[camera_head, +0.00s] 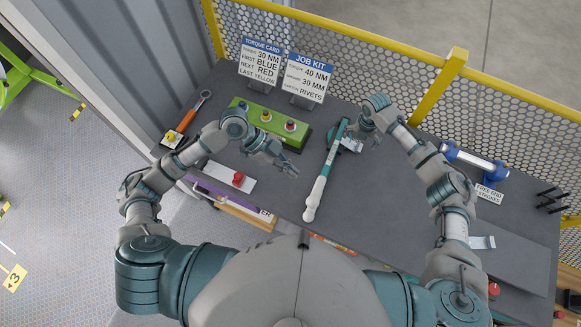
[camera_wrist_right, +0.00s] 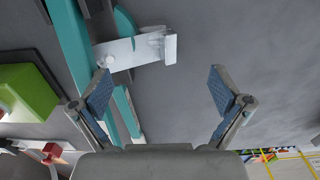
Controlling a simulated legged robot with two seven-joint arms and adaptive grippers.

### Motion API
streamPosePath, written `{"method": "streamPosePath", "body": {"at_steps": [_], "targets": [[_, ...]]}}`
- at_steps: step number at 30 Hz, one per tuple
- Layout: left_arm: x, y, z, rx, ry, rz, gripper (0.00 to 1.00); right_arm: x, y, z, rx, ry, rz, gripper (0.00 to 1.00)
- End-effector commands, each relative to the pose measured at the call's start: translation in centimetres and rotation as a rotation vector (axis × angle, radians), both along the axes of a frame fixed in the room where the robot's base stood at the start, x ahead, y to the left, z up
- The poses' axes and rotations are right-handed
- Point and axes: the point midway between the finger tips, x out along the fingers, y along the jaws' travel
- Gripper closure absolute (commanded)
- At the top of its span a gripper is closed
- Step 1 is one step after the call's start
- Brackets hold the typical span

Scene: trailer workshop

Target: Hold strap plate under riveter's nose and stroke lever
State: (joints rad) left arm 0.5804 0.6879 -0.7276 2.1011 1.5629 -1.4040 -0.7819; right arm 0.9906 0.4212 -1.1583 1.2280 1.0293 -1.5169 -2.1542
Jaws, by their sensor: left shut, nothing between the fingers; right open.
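The riveter (camera_head: 318,185) lies on the bench, a long tool with a teal head and a pale lever handle pointing toward me. In the right wrist view its teal bars (camera_wrist_right: 78,55) run along the left. A small silver plate with a bent end, likely the strap plate (camera_head: 350,144), sits beside the teal head; it also shows in the right wrist view (camera_wrist_right: 130,52), just beyond the fingertips. My right gripper (camera_wrist_right: 160,82) is open and empty, with the plate ahead of it. My left gripper (camera_head: 290,170) is shut and empty, left of the riveter, apart from it.
A green block (camera_head: 270,122) with coloured knobs stands behind my left gripper. Two sign cards (camera_head: 306,78) stand at the back. A blue-ended roller (camera_head: 473,160) lies at right, and another silver plate (camera_head: 482,242) lies nearer me. A yellow-framed mesh fence (camera_head: 390,75) borders the bench.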

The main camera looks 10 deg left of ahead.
Motion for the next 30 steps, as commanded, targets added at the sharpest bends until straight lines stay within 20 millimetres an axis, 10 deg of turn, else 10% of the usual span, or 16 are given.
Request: {"method": "streamPosePath", "body": {"at_steps": [30], "targets": [[0.0, 0.0, 1.5, 0.000, 0.000, 0.000, 1.00, 0.0, 0.0, 6.6, 0.000, 0.000, 0.000, 0.00]]}}
